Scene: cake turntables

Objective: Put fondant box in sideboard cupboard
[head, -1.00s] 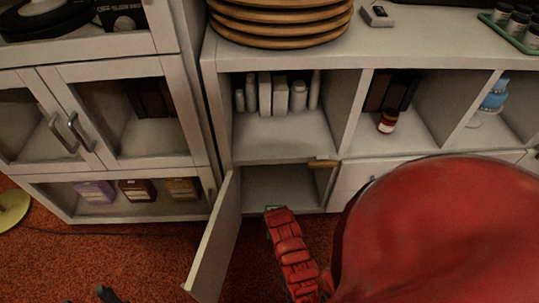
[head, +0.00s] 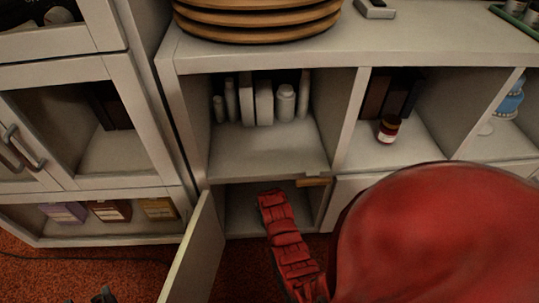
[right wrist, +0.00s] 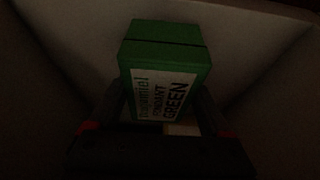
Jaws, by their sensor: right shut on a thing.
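The green fondant box (right wrist: 165,50) has a white label reading "fondant green". In the right wrist view it sits between the dark fingers of my right gripper (right wrist: 163,108), which is shut on it. In the head view my red right arm reaches into the open lower cupboard (head: 239,208) of the sideboard (head: 200,62) and hides the gripper and box. Pale walls surround the box in the dark wrist view; I cannot tell whether it touches the floor. The cupboard door (head: 193,255) stands open on the left. Dark tips of my left gripper (head: 88,297) show at the bottom edge, mostly cut off.
Above the cupboard, an open shelf holds several pale bottles and boxes (head: 264,103). A red-brown jar (head: 388,130) stands in the compartment to the right. Purple, brown and tan boxes (head: 110,211) sit low in the left cabinet. Wooden round boards (head: 258,25) are stacked on top.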

